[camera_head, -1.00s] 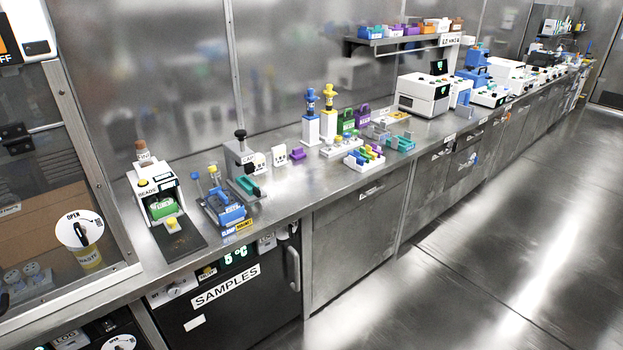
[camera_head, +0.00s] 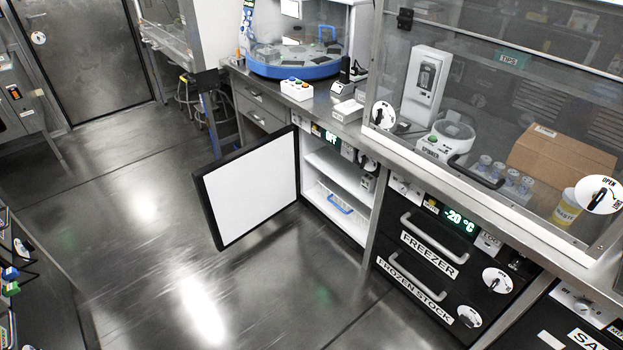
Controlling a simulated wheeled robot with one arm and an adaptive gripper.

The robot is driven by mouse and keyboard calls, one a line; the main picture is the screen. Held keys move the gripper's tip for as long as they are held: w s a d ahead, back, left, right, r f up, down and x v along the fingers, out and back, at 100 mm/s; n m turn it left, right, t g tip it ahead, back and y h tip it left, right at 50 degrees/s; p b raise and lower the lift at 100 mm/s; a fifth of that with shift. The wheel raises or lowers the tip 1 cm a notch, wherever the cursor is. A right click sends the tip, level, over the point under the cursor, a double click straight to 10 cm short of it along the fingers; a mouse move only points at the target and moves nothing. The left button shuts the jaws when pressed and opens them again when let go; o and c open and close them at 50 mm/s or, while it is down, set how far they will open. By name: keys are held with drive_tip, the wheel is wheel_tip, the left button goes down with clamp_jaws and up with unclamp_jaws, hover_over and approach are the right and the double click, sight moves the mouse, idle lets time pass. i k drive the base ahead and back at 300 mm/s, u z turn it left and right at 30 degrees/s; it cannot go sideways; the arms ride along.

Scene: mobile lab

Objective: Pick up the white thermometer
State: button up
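I cannot make out a white thermometer for certain in this view. A tall white device (camera_head: 425,88) with a dark panel stands behind the glass of the hood; I cannot tell what it is. A small white item (camera_head: 367,182) sits at the right side of the open cabinet (camera_head: 340,190), too small to identify. My gripper is not in view.
The cabinet door (camera_head: 248,192) stands wide open over the floor. Its display (camera_head: 328,137) reads OFF. A freezer (camera_head: 430,238) with two handled drawers is beside it. A blue-based domed machine (camera_head: 295,68) stands on the counter. The floor (camera_head: 150,235) at left is clear.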

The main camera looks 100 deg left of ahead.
sight(367, 182)
drive_tip(key=u, duration=2.75)
drive_tip(key=i, duration=1.95)
drive_tip(key=u, duration=1.3)
drive_tip(key=i, duration=0.5)
drive_tip(key=u, duration=0.4)
